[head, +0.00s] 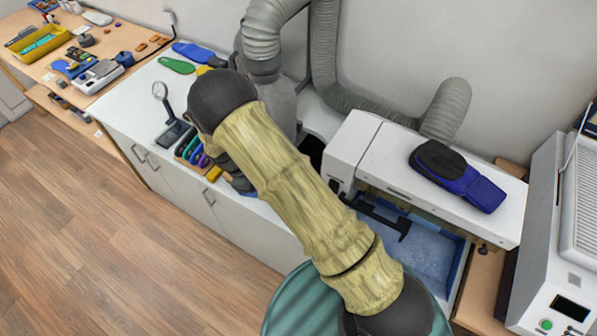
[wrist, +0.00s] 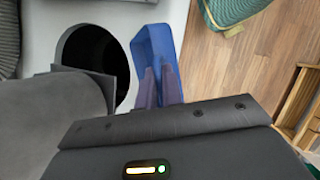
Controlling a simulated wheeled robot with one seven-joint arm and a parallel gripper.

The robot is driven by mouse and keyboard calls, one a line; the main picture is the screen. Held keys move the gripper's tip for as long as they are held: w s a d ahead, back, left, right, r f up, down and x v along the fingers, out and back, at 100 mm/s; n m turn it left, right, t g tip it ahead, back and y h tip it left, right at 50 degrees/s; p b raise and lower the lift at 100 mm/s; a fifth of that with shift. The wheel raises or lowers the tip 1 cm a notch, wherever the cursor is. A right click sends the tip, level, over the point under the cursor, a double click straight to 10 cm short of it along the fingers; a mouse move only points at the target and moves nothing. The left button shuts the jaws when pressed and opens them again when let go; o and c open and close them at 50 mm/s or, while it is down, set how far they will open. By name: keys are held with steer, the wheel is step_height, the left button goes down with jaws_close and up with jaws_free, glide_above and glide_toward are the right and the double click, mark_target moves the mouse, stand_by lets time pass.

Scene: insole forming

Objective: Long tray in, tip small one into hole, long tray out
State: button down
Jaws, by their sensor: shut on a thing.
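My gripper (wrist: 158,88) is shut on a small blue tray (wrist: 142,48) in the wrist view. The tray looks narrow and steeply tilted, and its inside is mostly turned out of sight. It is just right of the dark round hole (wrist: 90,52) in the white worktop. In the head view the hole (head: 313,150) shows partly behind my arm, and my gripper is mostly hidden there. A long blue tray (head: 456,276) sits under the white machine (head: 375,150) at right, with pale bluish matter in it.
Grey ducts (head: 325,60) rise behind the hole. Coloured tools (head: 190,148) and a stand magnifier (head: 162,95) are on the white counter at left.

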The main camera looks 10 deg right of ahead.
steer(key=w+d+f+m+b, duration=0.1)
steer(key=w+d+m+b, duration=0.2)
steer(key=d, duration=0.8)
steer(key=w+m, duration=0.1)
steer(key=w, duration=0.1)
steer(key=shift+w+f+m+b, duration=0.25)
steer(key=shift+w+m+b, duration=0.05)
steer(key=shift+d+f+h, duration=0.1)
steer(key=shift+h, duration=0.2)
steer(key=s+a+f+m+t+h+b, duration=0.1)
steer(key=s+a+f+t+h+b, duration=0.2)
steer(key=b, duration=0.5)
steer(key=s+a+f+m+t+h+b, duration=0.1)
steer(key=s+a+f+t+h+b, duration=0.1)
steer(key=s+f+b, duration=0.5)
steer(key=shift+a+f+t+h+b, duration=0.4)
steer(key=shift+a+f+t+b, duration=0.35)
steer(key=shift+a+f, duration=0.65)
steer(key=shift+d, duration=0.1)
